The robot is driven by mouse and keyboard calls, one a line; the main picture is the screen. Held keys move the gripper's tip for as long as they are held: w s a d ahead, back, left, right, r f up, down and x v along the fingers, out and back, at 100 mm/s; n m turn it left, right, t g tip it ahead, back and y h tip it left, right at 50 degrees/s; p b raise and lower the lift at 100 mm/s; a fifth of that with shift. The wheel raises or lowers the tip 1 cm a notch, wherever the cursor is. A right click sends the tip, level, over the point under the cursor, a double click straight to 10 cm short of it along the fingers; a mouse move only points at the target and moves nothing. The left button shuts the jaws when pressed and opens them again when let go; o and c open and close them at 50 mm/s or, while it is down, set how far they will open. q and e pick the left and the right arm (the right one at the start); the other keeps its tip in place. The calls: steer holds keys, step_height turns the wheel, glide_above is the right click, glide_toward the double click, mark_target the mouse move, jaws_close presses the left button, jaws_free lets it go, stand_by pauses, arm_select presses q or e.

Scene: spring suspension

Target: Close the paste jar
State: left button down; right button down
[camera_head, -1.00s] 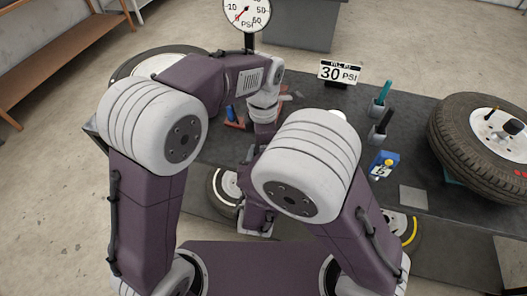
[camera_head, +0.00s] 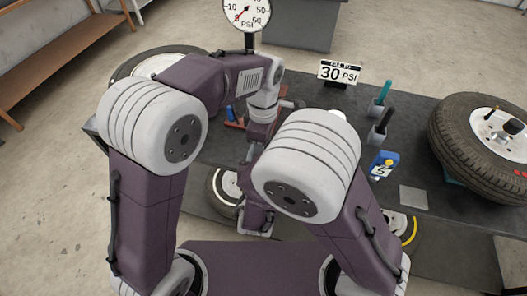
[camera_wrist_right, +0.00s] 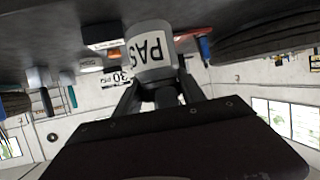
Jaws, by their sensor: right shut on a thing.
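The paste jar (camera_wrist_right: 150,50) shows in the right wrist view, with a pale label reading "PAS" upside down. My right gripper (camera_wrist_right: 160,88) is at the jar's top end, its dark fingers either side. It is shut on a dark piece there that looks like the lid (camera_wrist_right: 162,97). I cannot tell whether lid and jar are seated together. In the head view the jar and right gripper are hidden behind my arms. My left arm reaches over the bench to the left gripper (camera_head: 262,130), whose fingers are not clearly seen.
A large tyre (camera_head: 485,140) stands right. A red tray (camera_head: 235,124) lies beside my left wrist.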

stand_by(0.9)
arm_select(q)
steer(key=c, duration=0.7)
jaws_free()
steer(key=shift+r, duration=2.3)
step_height(320, 180, up, 4)
steer(key=n, duration=0.4)
steer(key=shift+f+n, duration=0.25)
steer(key=shift+n, duration=0.15)
steer(key=shift+c, duration=0.3)
